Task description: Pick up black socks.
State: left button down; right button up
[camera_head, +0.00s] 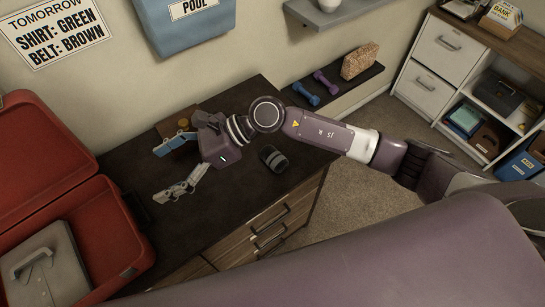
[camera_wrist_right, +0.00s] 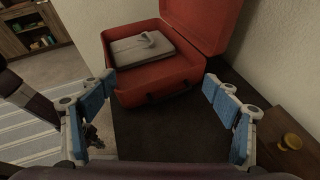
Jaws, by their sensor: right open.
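A dark, rolled bundle with a grey band, which looks like the black socks (camera_head: 273,158), lies on the dark dresser top (camera_head: 240,100) near its right edge in the head view. My right gripper (camera_head: 160,173) is open and empty above the dresser. Its fingers point left, toward the red suitcase, and the socks are behind it, to the right of its wrist. In the right wrist view the spread blue-padded fingers (camera_wrist_right: 160,85) have nothing between them, and I cannot make out the socks.
An open red suitcase (camera_head: 100,225) with a grey item (camera_head: 45,265) in it stands at the left; it also shows in the wrist view (camera_wrist_right: 150,92). A brown item with a gold knob (camera_wrist_right: 291,141) is by the wall.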

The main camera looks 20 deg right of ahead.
jog(key=w+d+f+n+h, duration=0.2)
jog(key=d+f+n+h, duration=0.15)
jog(key=d+f, duration=0.25)
jog(key=n+h, duration=0.2)
jog(key=h, duration=0.8)
send_over(277, 153)
notch_tip(277, 153, down, 5)
jog(key=shift+w+a+r, duration=0.1)
jog(key=shift+w, duration=0.05)
jog(key=shift+d+f+n+p, duration=0.2)
jog(key=shift+f+n+p, duration=0.05)
jog(key=shift+f+p, duration=0.45)
jog(key=shift+f, duration=0.55)
jog(key=shift+f+p, duration=0.35)
notch_tip(277, 153, down, 4)
jog(key=shift+r+p, duration=0.15)
jog(key=shift+p, duration=0.7)
jog(key=shift+f, duration=0.45)
jog(key=c, duration=1.2)
